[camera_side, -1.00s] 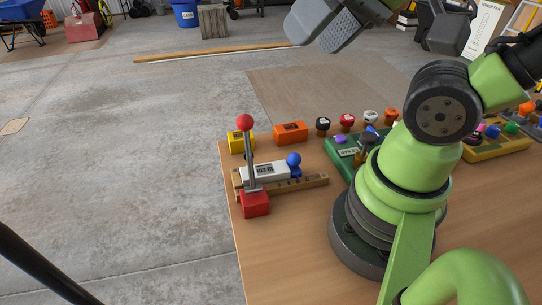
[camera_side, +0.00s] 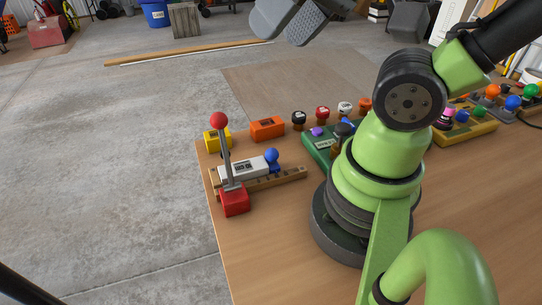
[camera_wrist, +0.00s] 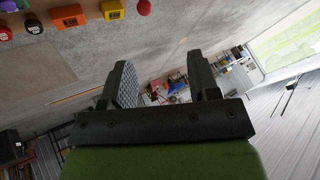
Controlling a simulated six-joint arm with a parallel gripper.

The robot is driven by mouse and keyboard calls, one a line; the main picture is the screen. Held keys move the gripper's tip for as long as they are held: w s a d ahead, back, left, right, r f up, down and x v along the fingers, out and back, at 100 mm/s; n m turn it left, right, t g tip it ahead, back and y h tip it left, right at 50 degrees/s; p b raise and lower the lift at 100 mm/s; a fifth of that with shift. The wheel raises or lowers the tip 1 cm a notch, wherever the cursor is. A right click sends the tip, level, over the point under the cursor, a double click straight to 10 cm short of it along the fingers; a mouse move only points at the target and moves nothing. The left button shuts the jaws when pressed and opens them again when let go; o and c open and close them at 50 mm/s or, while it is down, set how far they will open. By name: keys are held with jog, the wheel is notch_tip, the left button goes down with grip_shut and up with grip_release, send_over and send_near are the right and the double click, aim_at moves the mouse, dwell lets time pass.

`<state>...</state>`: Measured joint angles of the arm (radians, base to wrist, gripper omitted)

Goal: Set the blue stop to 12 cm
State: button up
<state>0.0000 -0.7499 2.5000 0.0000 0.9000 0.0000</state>
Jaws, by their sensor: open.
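The blue stop, with a round blue knob (camera_side: 272,156), stands at the right end of a white block (camera_side: 245,169) by a wooden rail (camera_side: 288,176) near the table's left edge. Its scale reading is too small to make out. A lever with a red ball (camera_side: 219,120) and red base (camera_side: 234,202) stands in front of the rail's left part and partly hides it. My gripper (camera_wrist: 162,82) is open and empty in the wrist view. In the side view it is high at the top edge, partly cut off, well above and beyond the stop.
Yellow (camera_side: 217,140) and orange (camera_side: 267,128) boxes stand behind the rail. Several knobs and a green box (camera_side: 321,148) stand to its right, beside my base. A yellow box with coloured knobs (camera_side: 465,131) is farther right. The air above the rail is free except for the lever.

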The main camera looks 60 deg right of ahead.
jog(key=shift+w, duration=0.15)
jog(key=c, duration=0.6)
jog(key=w+d+f+n+g, duration=0.1)
jog(key=w+f+n, duration=0.1)
jog(key=w+d+f+n+g+h, duration=0.1)
jog(key=w+f+g, duration=0.1)
jog(key=w+f+n+g+h, duration=0.1)
jog(key=w+f+n+g, duration=0.1)
jog(key=shift+w+d+f+n, duration=0.1)
jog(key=shift+w+d+n, duration=0.1)
jog(key=shift+d+n, duration=0.15)
grip_shut()
jog(key=n+g+h, duration=0.1)
jog(key=n+g, duration=0.3)
jog(key=n, duration=0.2)
send_near(272, 161)
jog(key=shift+m, duration=0.25)
jog(key=f, duration=0.3)
jog(key=w+f, duration=0.1)
jog(key=f, duration=0.1)
jog(key=shift+w+d+f, duration=0.1)
jog(key=shift+w+f, duration=0.05)
jog(key=shift+f, duration=0.2)
